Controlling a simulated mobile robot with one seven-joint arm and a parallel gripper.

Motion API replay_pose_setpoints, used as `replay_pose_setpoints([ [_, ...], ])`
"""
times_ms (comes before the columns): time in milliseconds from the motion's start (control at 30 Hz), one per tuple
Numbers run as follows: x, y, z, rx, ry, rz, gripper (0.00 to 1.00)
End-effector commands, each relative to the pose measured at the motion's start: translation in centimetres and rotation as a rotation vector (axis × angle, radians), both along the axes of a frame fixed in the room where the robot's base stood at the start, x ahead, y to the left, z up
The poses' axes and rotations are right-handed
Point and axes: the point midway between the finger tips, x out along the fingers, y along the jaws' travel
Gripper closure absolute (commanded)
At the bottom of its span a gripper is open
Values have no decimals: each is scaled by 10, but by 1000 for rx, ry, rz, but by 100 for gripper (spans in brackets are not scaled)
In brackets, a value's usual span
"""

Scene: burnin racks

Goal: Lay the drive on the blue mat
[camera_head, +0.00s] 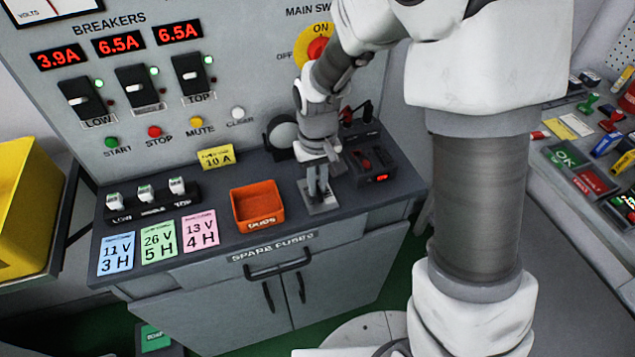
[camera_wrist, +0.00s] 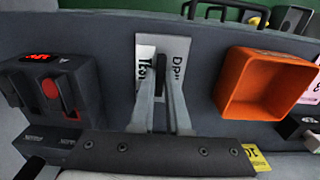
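My gripper (camera_head: 320,195) points down at the counter, over a pale plate (camera_head: 318,208) right of the orange bin. In the wrist view its two fingers (camera_wrist: 161,75) stand close together over a white label (camera_wrist: 147,52) with partly hidden lettering. The fingers cover the middle of the label. No drive can be made out in either view. I see no blue mat; a light blue card (camera_head: 116,254) reading 11 V 3 H lies at the counter's left front.
An orange bin (camera_head: 258,207) sits left of my gripper; it also shows in the wrist view (camera_wrist: 262,105). A dark box with a red display (camera_head: 372,170) stands at its right. Green OK (camera_head: 564,157) and red FAULT (camera_head: 593,180) areas lie on the right bench.

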Motion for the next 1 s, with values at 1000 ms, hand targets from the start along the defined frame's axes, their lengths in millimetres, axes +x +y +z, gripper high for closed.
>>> replay_pose_setpoints([
  [1000,0,0,96,1,-3,-1,56],
])
